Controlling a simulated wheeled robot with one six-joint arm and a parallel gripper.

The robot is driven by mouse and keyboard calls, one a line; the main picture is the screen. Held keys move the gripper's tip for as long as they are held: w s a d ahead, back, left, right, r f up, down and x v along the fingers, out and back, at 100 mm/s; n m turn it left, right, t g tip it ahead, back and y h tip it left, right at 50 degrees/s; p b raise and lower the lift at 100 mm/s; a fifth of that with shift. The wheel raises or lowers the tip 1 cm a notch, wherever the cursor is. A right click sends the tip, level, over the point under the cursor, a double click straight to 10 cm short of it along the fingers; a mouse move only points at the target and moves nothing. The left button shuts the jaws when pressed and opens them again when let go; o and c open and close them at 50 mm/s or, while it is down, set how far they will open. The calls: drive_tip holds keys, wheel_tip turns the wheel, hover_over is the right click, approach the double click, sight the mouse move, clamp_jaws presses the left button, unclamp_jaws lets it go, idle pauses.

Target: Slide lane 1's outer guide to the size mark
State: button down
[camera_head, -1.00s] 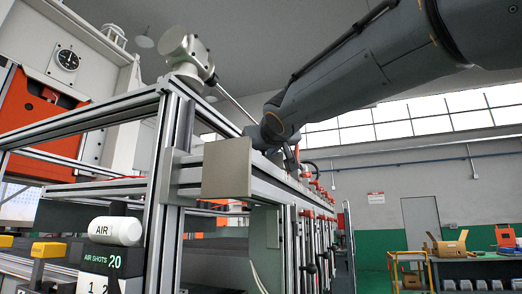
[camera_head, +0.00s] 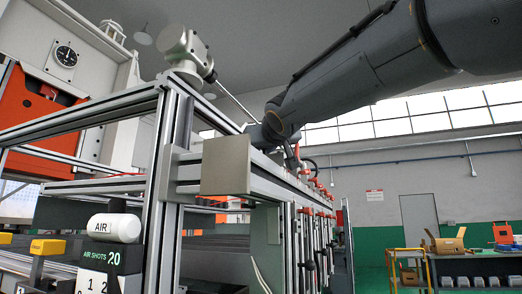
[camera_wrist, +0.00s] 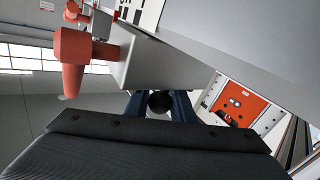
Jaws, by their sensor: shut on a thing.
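My gripper (camera_wrist: 160,104) shows in the wrist view with two blue fingers shut on a dark round knob (camera_wrist: 158,101). The knob lies below a grey rail (camera_wrist: 190,60); I cannot tell how it joins the guide. A white strip with black marks (camera_wrist: 146,12), perhaps the size scale, is cut off at the top edge. An orange-red clamp handle (camera_wrist: 75,50) sticks out left of the knob. In the head view my wrist (camera_head: 272,132) reaches down at the long rail, and the fingertips are hidden. The guide itself and lane 1's label cannot be made out.
An aluminium frame (camera_head: 163,150) with a square end plate (camera_head: 226,165) stands close in front. Several red handles line the rail beyond. A white AIR bottle (camera_head: 114,228) and a counter box (camera_head: 112,257) sit at lower left. A cart (camera_head: 407,262) stands far right.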

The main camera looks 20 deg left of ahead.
drive_tip(key=c, duration=1.5)
unclamp_jaws()
drive_tip(key=shift+c, duration=0.2)
drive_tip(key=shift+b+v, duration=1.2)
drive_tip(key=shift+v, duration=2.7)
